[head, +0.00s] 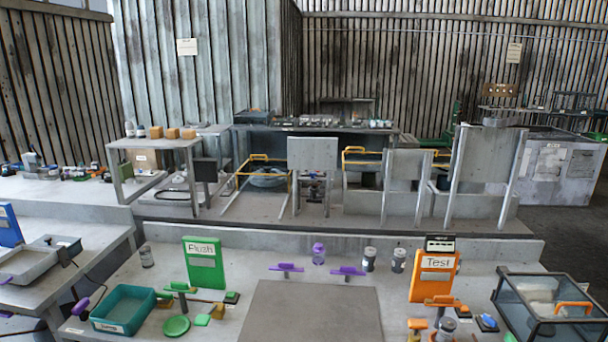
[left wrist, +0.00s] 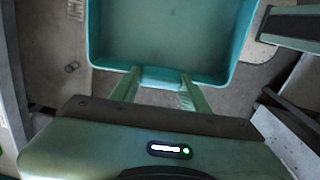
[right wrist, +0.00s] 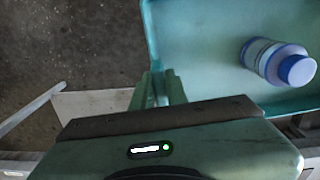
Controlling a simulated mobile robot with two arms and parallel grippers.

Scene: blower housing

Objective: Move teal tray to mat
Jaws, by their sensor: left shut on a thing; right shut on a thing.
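A teal tray with a rounded rim shows close up in the left wrist view (left wrist: 170,35) and the right wrist view (right wrist: 195,45). My left gripper (left wrist: 160,76) is shut on its wall, and my right gripper (right wrist: 160,80) is shut on its wall too. A white bottle with a blue cap (right wrist: 272,60) lies inside the tray. Neither gripper nor the held tray shows in the head view. A flat grey-brown mat (head: 312,315) lies bare on the front bench. Another teal tray (head: 123,310), with no gripper at it, sits left of the mat.
A green "Flush" sign (head: 205,263) and green parts stand left of the mat. An orange "Test" sign (head: 434,277) and a glass-sided box (head: 550,305) stand right. Purple-handled pieces (head: 347,271) and small jars (head: 369,259) sit behind it.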

